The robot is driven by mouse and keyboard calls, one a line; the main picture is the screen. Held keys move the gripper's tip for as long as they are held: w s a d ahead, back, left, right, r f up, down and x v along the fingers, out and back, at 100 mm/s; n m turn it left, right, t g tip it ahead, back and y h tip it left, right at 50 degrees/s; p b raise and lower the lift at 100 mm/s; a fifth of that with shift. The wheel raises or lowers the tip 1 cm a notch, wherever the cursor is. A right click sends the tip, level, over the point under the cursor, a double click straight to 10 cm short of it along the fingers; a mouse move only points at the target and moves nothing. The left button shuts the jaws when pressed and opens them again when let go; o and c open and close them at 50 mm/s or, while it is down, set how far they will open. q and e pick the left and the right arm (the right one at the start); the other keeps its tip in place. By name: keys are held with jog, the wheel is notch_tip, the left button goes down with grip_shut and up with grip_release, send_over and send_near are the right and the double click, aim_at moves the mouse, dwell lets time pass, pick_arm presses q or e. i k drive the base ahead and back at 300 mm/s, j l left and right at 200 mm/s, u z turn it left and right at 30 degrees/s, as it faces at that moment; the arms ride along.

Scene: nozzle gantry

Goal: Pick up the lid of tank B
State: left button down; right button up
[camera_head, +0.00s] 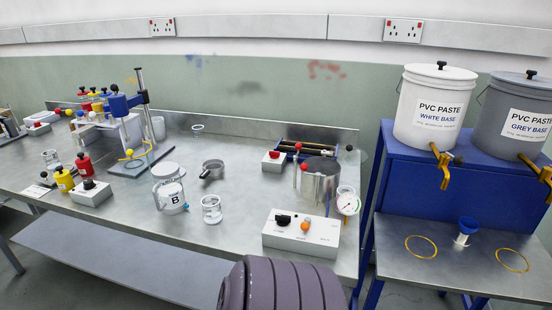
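Tank B (172,194) is a clear jar with a white label marked B and a handle on its left side. It stands upright on the metal bench, left of the middle of the head view. Its pale grey lid (165,171) appears to sit on top of the jar. Neither of my grippers is in view, so nothing is seen touching the lid or the jar.
A glass beaker (211,210) stands close to the right of tank B, and a small dark pan (212,169) is behind it. A white box with a black knob (90,193) is to the left. A control box (301,234) stands at the front right. Bench in front of the jar is clear.

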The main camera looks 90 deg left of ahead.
aim_at(168, 185)
jog(key=u, duration=3.55)
jog(key=j, duration=0.15)
jog(key=i+u, duration=0.05)
